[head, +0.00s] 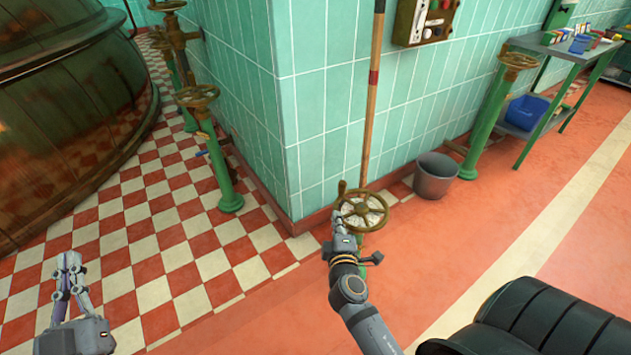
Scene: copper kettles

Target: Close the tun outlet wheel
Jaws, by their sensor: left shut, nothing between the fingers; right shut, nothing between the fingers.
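A spoked brass handwheel (374,212) is near the middle of the head view, low in front of the wall corner. No label shows which wheel is the tun outlet wheel. My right gripper (341,200) is shut and empty at this wheel's left side, overlapping its rim in the picture; I cannot tell whether they touch. Its fingers are partly hard to make out against the wheel. My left gripper (69,266) is shut and empty at the lower left, above the checkered floor and far from any wheel.
Other handwheels top green posts at the left (196,96) and right (519,61). A large copper vessel (70,110) fills the upper left. A wooden pole (372,100) leans on the tiled wall beside a grey bucket (436,178). A green table (570,48) stands at upper right.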

